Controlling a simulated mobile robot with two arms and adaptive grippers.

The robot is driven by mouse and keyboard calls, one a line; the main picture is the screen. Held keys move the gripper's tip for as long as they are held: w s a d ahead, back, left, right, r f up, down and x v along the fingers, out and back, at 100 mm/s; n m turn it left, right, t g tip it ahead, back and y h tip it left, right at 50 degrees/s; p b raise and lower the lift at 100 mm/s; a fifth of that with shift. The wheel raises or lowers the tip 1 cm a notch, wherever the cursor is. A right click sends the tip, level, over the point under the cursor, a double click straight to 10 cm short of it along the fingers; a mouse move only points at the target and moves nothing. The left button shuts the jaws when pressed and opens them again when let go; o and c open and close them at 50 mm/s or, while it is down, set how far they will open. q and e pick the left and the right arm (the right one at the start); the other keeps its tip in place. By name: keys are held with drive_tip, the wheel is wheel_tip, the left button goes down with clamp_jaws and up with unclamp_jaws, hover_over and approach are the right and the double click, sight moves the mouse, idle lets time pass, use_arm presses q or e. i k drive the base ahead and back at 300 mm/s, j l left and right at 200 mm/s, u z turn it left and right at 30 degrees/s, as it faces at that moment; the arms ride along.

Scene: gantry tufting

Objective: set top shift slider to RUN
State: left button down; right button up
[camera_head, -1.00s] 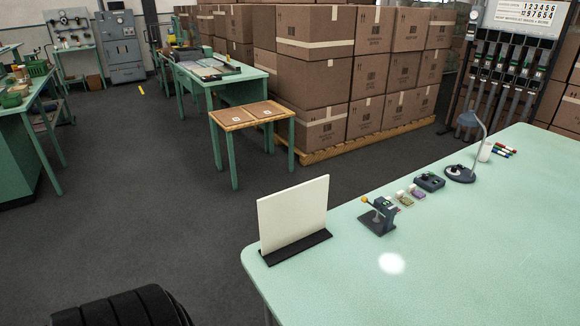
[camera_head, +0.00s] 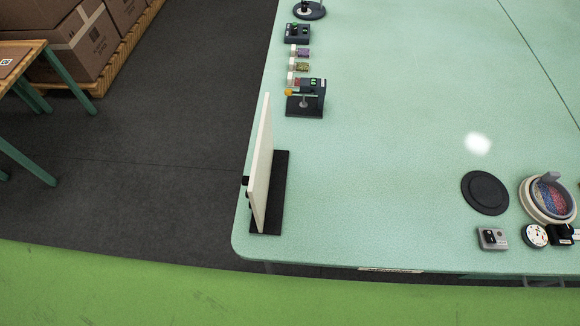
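I cannot pick out a slider marked RUN; no such label is legible. Several small devices stand on the pale green table (camera_head: 390,130). A small grey box with a dark control on top (camera_head: 492,238) is near the table's front edge at the right. A dark block with green-lit parts (camera_head: 298,33) and a dark stand with a yellow knob (camera_head: 305,98) are along the left edge. Neither of my grippers is in view.
A white upright panel on a black base (camera_head: 262,180) stands at the table's near left corner. A black disc (camera_head: 485,192), a round dish with coloured contents (camera_head: 547,197) and a white dial (camera_head: 535,235) are at the right. The table's middle is clear.

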sight(245, 179)
drive_tip(key=j+z, duration=0.1)
drive_tip(key=j, duration=0.65)
drive_tip(key=k+j+z, duration=0.2)
drive_tip(key=j+z, duration=0.2)
drive_tip(key=k, duration=0.3)
